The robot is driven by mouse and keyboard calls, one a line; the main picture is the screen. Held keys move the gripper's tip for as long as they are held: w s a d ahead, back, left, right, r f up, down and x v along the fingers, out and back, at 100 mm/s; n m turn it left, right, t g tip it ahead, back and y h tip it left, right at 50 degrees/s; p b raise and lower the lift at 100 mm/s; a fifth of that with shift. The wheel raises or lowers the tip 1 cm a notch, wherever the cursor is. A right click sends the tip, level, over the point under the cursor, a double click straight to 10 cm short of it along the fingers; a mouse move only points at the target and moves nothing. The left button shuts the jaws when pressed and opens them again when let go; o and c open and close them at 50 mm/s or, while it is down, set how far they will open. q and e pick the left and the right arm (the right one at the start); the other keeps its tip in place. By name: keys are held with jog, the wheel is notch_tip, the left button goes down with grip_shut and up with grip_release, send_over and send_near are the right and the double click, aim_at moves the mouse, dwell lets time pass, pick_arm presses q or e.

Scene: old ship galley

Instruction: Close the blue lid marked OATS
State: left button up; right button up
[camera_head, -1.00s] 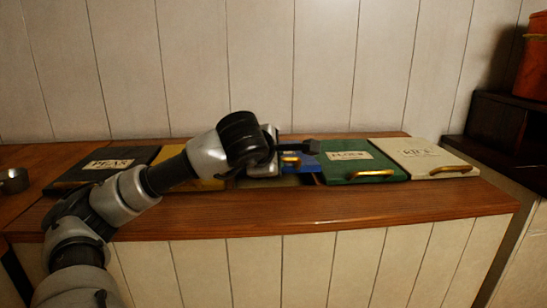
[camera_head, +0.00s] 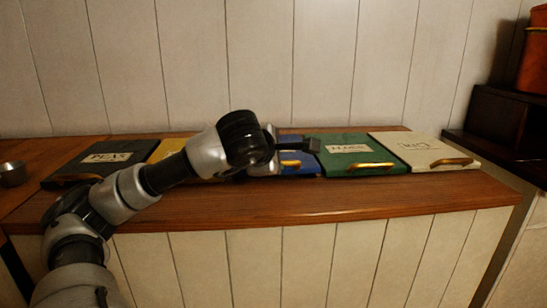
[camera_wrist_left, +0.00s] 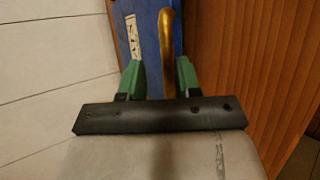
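The blue lid (camera_head: 308,167) lies between the yellow and green lids in the head view, partly hidden by my left arm. It looks flat or nearly flat, with its front edge close to the level of the green lid's. Its brass handle (camera_head: 291,163) is at the front. In the left wrist view the blue lid (camera_wrist_left: 150,30) shows a pale label, its text unreadable, and the curved handle (camera_wrist_left: 167,45). My left gripper (camera_wrist_left: 160,76) is open, its green fingers on either side of the handle with gaps. My right gripper is in neither view.
A metal cup (camera_head: 12,174) stands at far left. Dark shelving (camera_head: 500,125) is at right.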

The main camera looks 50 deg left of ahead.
pick_arm(q)
jog(key=shift+o, duration=0.4)
jog(key=shift+s+d+r, duration=0.2)
jog(key=shift+s+r, duration=0.15)
jog(key=p+v, duration=0.1)
jog(key=v, duration=0.8)
jog(key=shift+s+d, duration=0.2)
jog(key=shift+s, duration=0.15)
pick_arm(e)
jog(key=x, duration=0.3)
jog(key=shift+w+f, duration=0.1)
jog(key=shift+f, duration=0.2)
